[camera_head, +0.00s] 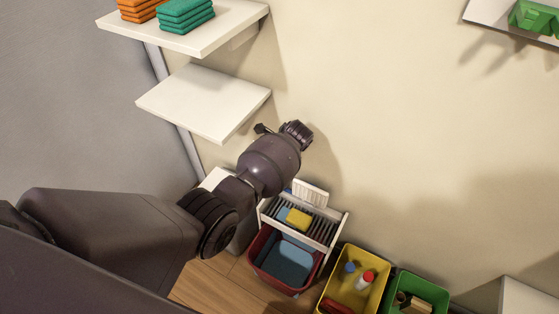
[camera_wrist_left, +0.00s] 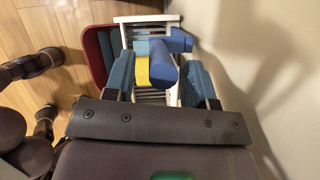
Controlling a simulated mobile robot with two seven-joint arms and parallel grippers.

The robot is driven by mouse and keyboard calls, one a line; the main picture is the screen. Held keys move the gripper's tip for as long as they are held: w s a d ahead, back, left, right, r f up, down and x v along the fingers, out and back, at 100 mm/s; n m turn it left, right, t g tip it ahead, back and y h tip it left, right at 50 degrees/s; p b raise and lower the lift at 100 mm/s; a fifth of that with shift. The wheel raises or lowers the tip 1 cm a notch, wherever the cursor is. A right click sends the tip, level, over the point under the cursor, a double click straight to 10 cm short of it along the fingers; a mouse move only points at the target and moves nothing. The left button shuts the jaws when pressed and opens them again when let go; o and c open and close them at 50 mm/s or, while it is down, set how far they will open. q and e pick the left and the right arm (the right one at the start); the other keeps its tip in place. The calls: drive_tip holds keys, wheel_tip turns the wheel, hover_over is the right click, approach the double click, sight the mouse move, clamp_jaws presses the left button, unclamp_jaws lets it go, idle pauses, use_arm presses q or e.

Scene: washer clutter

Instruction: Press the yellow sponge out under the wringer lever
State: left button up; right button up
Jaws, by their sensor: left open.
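The yellow sponge (camera_head: 298,219) lies on the white slatted wringer (camera_head: 323,232) above a red bucket (camera_head: 258,264). A light blue piece lies against the sponge. In the wrist view the sponge (camera_wrist_left: 142,69) is partly hidden behind a dark blue, rounded bar (camera_wrist_left: 164,76), which looks like the wringer lever. My left gripper (camera_wrist_left: 160,84) is open, its two blue fingers on either side of the bar, with gaps showing. In the head view my left arm covers the lever area and the fingers cannot be made out. My right gripper is not in view.
A yellow bin (camera_head: 379,283) and a green bin (camera_head: 441,288), both with items inside, stand right of the wringer. Two white shelves (camera_head: 205,100) hang above on the left, the upper one with orange and green sponges. The wall is close behind.

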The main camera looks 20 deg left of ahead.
use_arm(q)
drive_tip(key=shift+w+a+f, duration=0.15)
drive_tip(key=shift+a+f, duration=0.1)
drive_tip(key=shift+f, duration=0.3)
drive_tip(key=shift+c, duration=0.5)
clamp_jaws()
